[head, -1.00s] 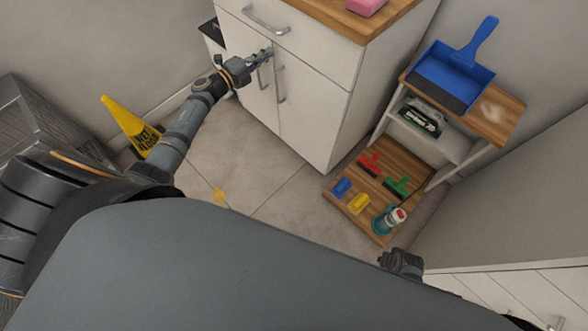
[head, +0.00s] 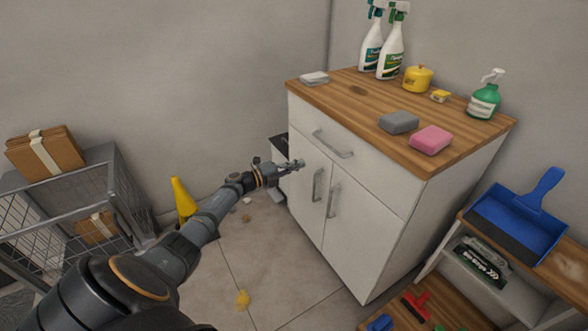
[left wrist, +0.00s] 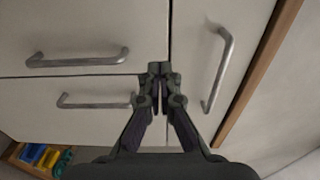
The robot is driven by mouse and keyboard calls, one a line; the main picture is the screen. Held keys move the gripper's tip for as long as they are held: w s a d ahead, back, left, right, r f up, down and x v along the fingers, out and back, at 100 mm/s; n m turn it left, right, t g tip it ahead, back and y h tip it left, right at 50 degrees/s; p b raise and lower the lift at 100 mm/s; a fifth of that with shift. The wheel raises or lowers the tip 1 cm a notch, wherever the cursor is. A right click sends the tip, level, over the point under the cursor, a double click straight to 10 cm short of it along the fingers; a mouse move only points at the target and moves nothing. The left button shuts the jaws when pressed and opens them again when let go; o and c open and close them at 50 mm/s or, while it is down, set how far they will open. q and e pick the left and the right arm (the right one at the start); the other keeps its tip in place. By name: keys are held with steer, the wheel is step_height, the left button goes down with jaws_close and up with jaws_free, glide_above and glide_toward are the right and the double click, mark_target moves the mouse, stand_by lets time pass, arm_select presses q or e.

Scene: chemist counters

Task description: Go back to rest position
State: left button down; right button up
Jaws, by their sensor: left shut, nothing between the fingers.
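My left arm reaches in from the lower left of the head view. Its gripper (head: 297,164) is in front of the white cabinet (head: 375,230), near the upper left of its doors. The left wrist view shows the gripper (left wrist: 159,75) shut and empty, with its fingertips together. Both door handles and the drawer handle show there, apart from the fingers. In the head view the drawer (head: 340,145) and both doors look closed. My right gripper is out of view.
Spray bottles (head: 390,45), a grey sponge (head: 399,122) and a pink sponge (head: 431,140) stand on the wooden top. A shelf with a blue dustpan (head: 520,218) is at right. A wire cart (head: 75,205) and a yellow cone (head: 183,199) are at left. Floor between is mostly clear.

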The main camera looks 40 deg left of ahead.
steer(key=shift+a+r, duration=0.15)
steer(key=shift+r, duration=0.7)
